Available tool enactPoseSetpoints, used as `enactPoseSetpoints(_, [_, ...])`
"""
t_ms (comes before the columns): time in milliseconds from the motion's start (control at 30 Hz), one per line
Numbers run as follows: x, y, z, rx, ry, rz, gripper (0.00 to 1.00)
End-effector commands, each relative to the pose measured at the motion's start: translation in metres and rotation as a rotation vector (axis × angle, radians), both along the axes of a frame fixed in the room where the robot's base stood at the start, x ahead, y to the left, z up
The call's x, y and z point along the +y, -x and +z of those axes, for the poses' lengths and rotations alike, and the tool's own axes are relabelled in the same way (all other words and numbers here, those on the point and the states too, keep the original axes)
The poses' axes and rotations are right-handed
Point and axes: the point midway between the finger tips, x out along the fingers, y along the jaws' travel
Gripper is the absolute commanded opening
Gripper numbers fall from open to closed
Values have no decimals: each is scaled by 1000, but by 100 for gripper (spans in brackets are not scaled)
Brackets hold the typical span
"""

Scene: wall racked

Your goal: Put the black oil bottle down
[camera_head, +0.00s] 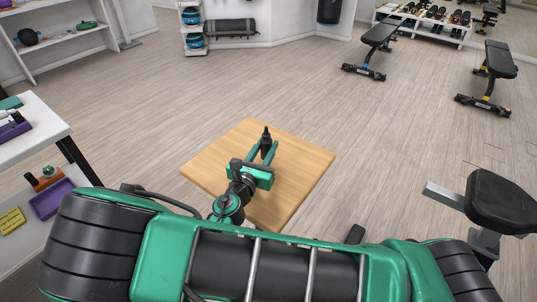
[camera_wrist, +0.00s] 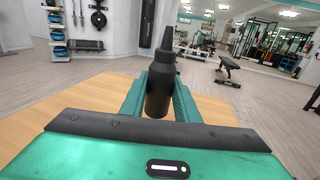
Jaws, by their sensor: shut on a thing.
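The black oil bottle (camera_wrist: 160,85) has a narrow nozzle and stands upright between the two green fingers of my gripper (camera_wrist: 160,97) in the wrist view. In the head view the bottle (camera_head: 266,138) shows at the end of my gripper (camera_head: 265,152), which is shut on it. Both are over the light wooden top (camera_head: 305,163), away from its edges in the picture. I cannot tell whether the bottle's base touches the wood; the base is hidden.
The wooden top around my gripper is bare. A white table (camera_head: 42,130) with a purple tray (camera_head: 52,198) beneath is at the left. Benches (camera_head: 379,33) and a black seat (camera_head: 500,203) stand to the right. Open wooden floor lies beyond.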

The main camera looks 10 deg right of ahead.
Motion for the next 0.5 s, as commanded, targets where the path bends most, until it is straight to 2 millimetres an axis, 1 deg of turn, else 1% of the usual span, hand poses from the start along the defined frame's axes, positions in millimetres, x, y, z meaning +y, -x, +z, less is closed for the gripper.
enactPoseSetpoints(100, [-1, 0, -16, 0, 4, 0, 0])
enactPoseSetpoints(200, [0, 0, -28, 0, 2, -1, 0])
enactPoseSetpoints(300, [0, 0, -32, 0, 0, -1, 0])
enactPoseSetpoints(500, [-1, 0, -32, 0, 0, -2, 0])
